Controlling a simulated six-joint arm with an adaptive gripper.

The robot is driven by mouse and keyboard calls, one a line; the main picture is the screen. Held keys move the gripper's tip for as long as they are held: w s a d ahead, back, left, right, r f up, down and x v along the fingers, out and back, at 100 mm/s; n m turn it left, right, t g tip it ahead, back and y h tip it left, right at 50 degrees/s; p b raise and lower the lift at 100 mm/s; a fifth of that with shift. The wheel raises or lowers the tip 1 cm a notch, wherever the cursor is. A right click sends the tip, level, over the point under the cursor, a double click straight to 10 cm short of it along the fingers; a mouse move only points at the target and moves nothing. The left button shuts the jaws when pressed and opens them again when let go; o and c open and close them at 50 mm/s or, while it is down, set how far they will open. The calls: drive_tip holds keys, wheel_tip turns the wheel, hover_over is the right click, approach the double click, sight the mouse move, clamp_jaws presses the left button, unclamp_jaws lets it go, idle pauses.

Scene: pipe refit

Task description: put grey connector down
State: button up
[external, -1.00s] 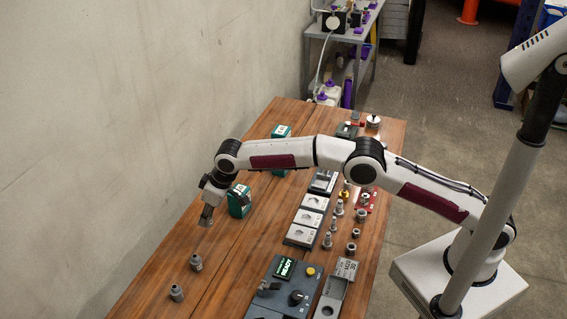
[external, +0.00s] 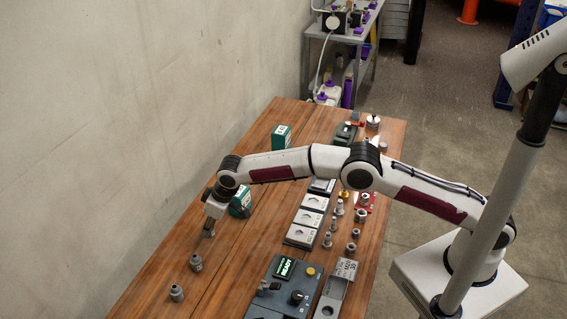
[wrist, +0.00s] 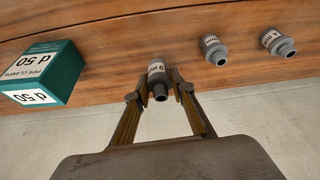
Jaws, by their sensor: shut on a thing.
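The grey connector (wrist: 157,78), with a white label band, is between the two fingertips of my gripper (wrist: 159,86) in the wrist view. The fingers are shut on it. In the external view my gripper (external: 209,230) points down low over the left part of the wooden table (external: 225,275). The held connector is mostly hidden there, and I cannot tell whether it touches the table. Two similar grey connectors stand free, one nearer (external: 196,262) and one farther from my gripper (external: 177,293). They also show at the right in the wrist view, one (wrist: 213,50) beside the other (wrist: 278,43).
A green pipe-clamp box (external: 240,203) stands close beside my gripper, with another green box (external: 281,137) farther back. Several fittings and grey blocks (external: 306,218) line the table's right side, near a control box (external: 283,290). The wall is close at the left.

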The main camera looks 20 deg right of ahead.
sight(211, 237)
idle(0.3)
drive_tip(key=shift+f, duration=2.45)
drive_tip(key=shift+f, duration=0.15)
drive_tip(key=o, duration=1.1)
drive_tip(key=v, duration=1.2)
